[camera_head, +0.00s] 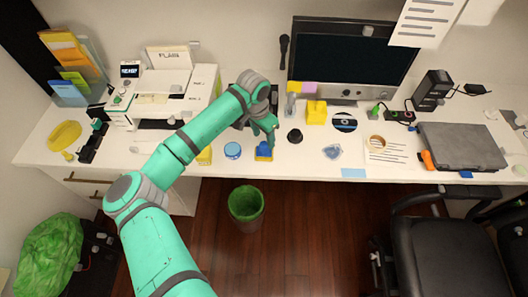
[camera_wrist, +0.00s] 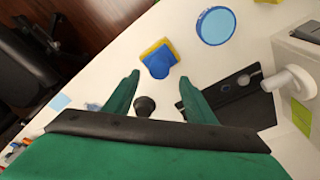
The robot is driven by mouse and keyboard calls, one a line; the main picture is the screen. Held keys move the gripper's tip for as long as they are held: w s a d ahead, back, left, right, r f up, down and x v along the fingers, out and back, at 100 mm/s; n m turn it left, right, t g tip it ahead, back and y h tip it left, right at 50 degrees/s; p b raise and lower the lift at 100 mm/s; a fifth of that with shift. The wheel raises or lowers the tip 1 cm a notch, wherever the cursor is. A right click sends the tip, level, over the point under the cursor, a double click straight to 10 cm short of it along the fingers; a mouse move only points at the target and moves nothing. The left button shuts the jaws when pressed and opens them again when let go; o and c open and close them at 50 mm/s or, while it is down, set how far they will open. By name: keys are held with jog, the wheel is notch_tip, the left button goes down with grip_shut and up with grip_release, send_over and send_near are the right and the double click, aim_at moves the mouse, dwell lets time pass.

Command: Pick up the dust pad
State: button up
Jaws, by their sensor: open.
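The dust pad appears to be the small blue-and-yellow pad (camera_head: 263,153) lying near the front edge of the white desk. In the wrist view the pad (camera_wrist: 158,60) lies just beyond my fingertips, roughly in line with the gap between them. My gripper (camera_head: 269,138) is over the desk, just behind the pad in the head view. In the wrist view my gripper (camera_wrist: 160,80) is open, with nothing between its fingers. The pad looks apart from both fingers, though the height between them is hard to judge.
A round blue item (camera_head: 232,150) lies left of the pad. A small black knob-like object (camera_head: 294,136) and a clear blue item (camera_head: 332,151) are to the right. A yellow block (camera_head: 316,112) stands behind. A green bin (camera_head: 246,204) is on the floor below the desk edge.

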aim_at(264, 143)
jog(key=shift+d+f, duration=0.1)
jog(key=shift+f, duration=2.3)
jog(key=shift+c, duration=0.5)
grip_shut()
jog(key=shift+r, duration=0.1)
jog(key=shift+r, duration=0.5)
jog(key=s+r, duration=1.2)
jog(key=s, duration=0.2)
jog(key=shift+d, duration=0.25)
